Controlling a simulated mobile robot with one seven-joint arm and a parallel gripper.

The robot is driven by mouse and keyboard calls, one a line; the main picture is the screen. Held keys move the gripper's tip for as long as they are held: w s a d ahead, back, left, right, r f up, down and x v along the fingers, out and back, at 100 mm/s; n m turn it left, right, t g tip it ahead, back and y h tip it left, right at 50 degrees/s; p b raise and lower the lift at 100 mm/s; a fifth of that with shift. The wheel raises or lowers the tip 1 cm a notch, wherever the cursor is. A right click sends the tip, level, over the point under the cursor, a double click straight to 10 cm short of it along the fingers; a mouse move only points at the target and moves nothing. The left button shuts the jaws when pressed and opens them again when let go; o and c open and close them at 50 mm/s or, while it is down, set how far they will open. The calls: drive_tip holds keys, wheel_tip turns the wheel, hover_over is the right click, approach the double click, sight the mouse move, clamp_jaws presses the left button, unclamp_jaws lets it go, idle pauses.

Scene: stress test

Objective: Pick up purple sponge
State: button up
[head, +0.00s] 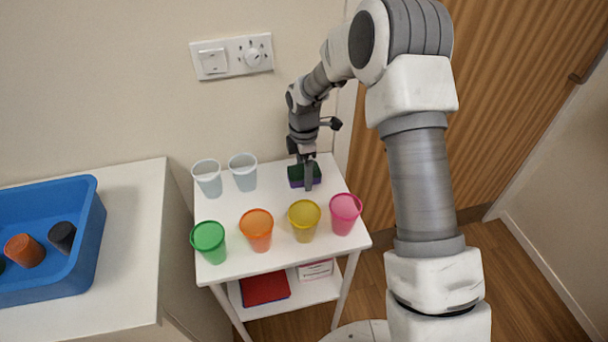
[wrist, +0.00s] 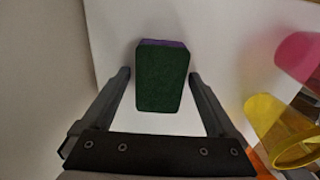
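The purple sponge (wrist: 162,78) has a dark green top face and a purple edge. It also shows in the head view (head: 295,183), near the back right of the small white table (head: 225,262), partly hidden by my gripper. In the wrist view my gripper (wrist: 159,78) is open, with one finger on each side of the sponge. A gap shows between each finger and the sponge. In the head view my gripper (head: 307,180) points down at the sponge.
Green (head: 209,241), orange (head: 257,231), yellow (head: 304,221) and pink (head: 345,213) cups stand along the table's front. Two clear cups (head: 208,180) (head: 243,172) stand at the back left. A wall is behind. A blue tray (head: 85,250) sits on the left counter.

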drive_tip(key=c, duration=1.1)
drive_tip(key=shift+c, duration=0.2)
drive_tip(key=shift+r, duration=0.6)
drive_tip(key=r, duration=0.2)
drive_tip(key=r+p, duration=0.1)
drive_tip(key=shift+s+d+r, duration=0.15)
drive_tip(key=shift+s+r, duration=0.1)
drive_tip(key=shift+s, duration=0.05)
drive_tip(key=s+d+r+p, duration=0.1)
drive_tip(key=s+d+r, duration=0.3)
drive_tip(key=s, duration=0.6)
wheel_tip(320, 180, up, 2)
drive_tip(key=shift+d+r, duration=0.15)
drive_tip(key=shift+d, duration=0.2)
